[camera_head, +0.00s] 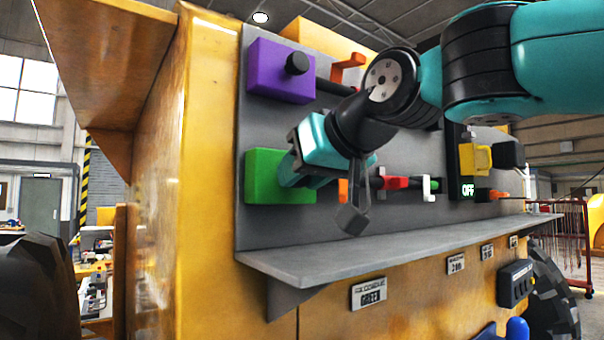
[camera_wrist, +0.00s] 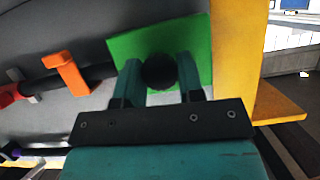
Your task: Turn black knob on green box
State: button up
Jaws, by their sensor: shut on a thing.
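The green box (camera_head: 262,178) is mounted on the grey panel, below a purple box. It also shows in the wrist view (camera_wrist: 200,38), behind my gripper. The black knob (camera_wrist: 158,71) sits on the face of the green box, between my two fingers in the wrist view. In the head view my gripper (camera_head: 290,168) reaches the front of the green box and hides the knob. My gripper (camera_wrist: 160,78) is shut on the black knob, one finger at each side of it.
The purple box (camera_head: 275,70) with its own black knob (camera_head: 297,63) is above. An orange handle (camera_wrist: 66,73) and red part (camera_head: 392,182) are beside the green box. A yellow block (camera_head: 474,158) and an "OFF" display (camera_head: 467,189) are farther right. A grey shelf (camera_head: 400,246) juts out below.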

jog(key=shift+d+f+m+t+y+b, duration=0.15)
jog(key=shift+m+t+y+b, duration=0.7)
jog(key=shift+m, duration=3.2)
jog(key=shift+a+f+m+t+y+b, duration=0.15)
jog(key=shift+m+y+b, duration=0.8)
jog(key=shift+m+y, duration=2.1)
jog(key=shift+d+f+m+t+y+b, duration=0.1)
jog(key=shift+m+t+y+b, duration=0.6)
jog(key=shift+m, duration=4.4)
jog(key=shift+w+h, duration=0.1)
jog(key=shift+h, duration=0.3)
jog(key=o, duration=0.9)
